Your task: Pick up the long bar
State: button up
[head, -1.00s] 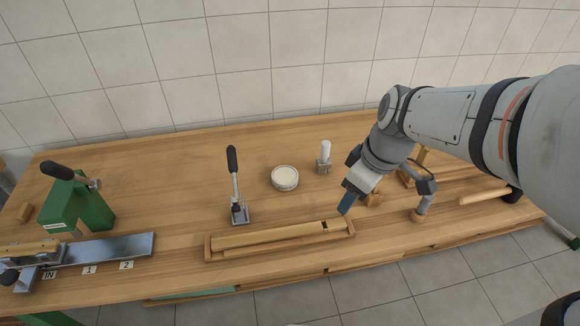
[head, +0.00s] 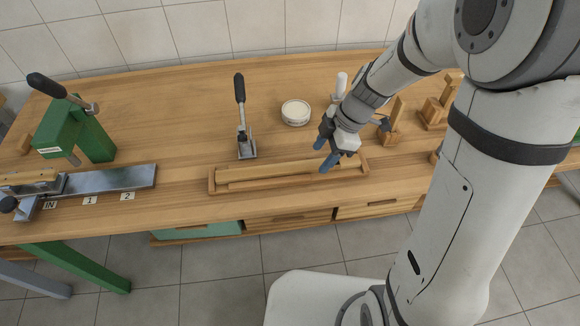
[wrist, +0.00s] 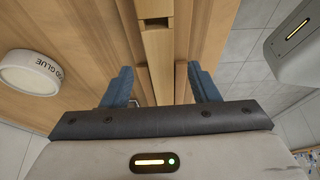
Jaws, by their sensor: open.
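The long bar (head: 265,171) is pale wood and lies in a shallow wooden tray (head: 212,182) near the table's front edge. In the wrist view the bar (wrist: 157,50) runs away from me between the fingers, with a dark notch in its top. My gripper (head: 324,154) is over the right end of the tray, pointing down, with its blue fingers apart. In the wrist view my gripper (wrist: 160,72) has one finger on either side of the bar's line. Its fingers look clear of the bar; the exact height gap cannot be told.
A toggle clamp with a black handle (head: 240,95) stands behind the tray. A round wood-glue tub (head: 296,112) stands behind it to the right. A green press (head: 75,130) and a metal rail (head: 115,178) are at left. Wooden blocks (head: 433,110) stand at right.

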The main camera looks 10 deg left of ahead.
jog(key=shift+x, duration=1.3)
jog(key=shift+c, duration=0.5)
jog(key=c, duration=1)
notch_tip(320, 180, up, 18)
jog(key=shift+r, duration=0.1)
